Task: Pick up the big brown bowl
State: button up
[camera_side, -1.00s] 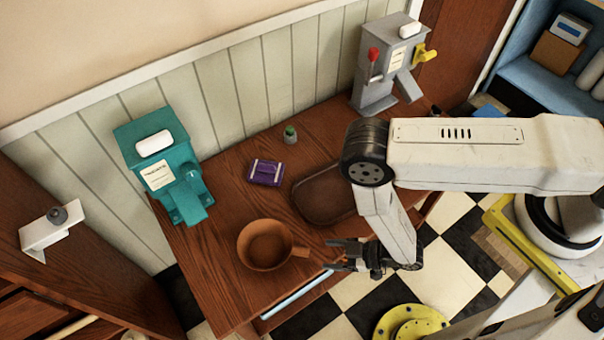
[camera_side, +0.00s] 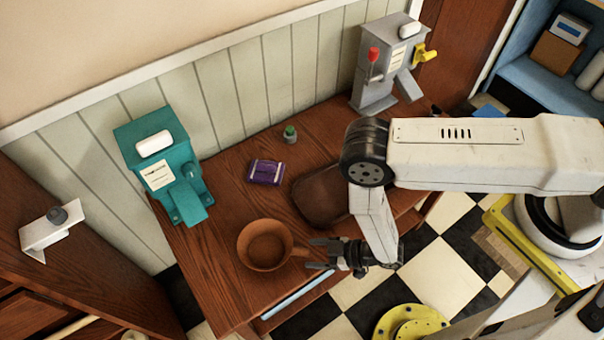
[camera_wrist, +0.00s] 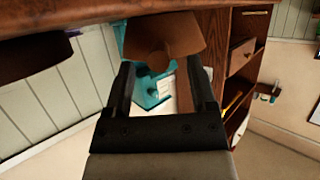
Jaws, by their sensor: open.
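The big brown bowl (camera_side: 264,246) sits on the wooden table near its front left, with a short handle pointing right. My gripper (camera_side: 318,254) is open and empty, level with the handle's right end, its fingers pointing left toward it. In the wrist view the bowl (camera_wrist: 163,36) shows beyond and between the fingers of my gripper (camera_wrist: 158,88), with its handle facing me. I cannot tell whether the fingertips straddle the handle.
A teal machine (camera_side: 165,165) stands at the table's back left and a grey machine (camera_side: 378,75) at the back right. A brown tray (camera_side: 322,196), a purple box (camera_side: 265,172) and a small green-topped item (camera_side: 290,134) lie behind my gripper. A light blue bar (camera_side: 298,296) runs along the front edge.

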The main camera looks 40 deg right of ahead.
aim_at(304, 252)
jog(key=shift+x, duration=1.7)
grip_shut()
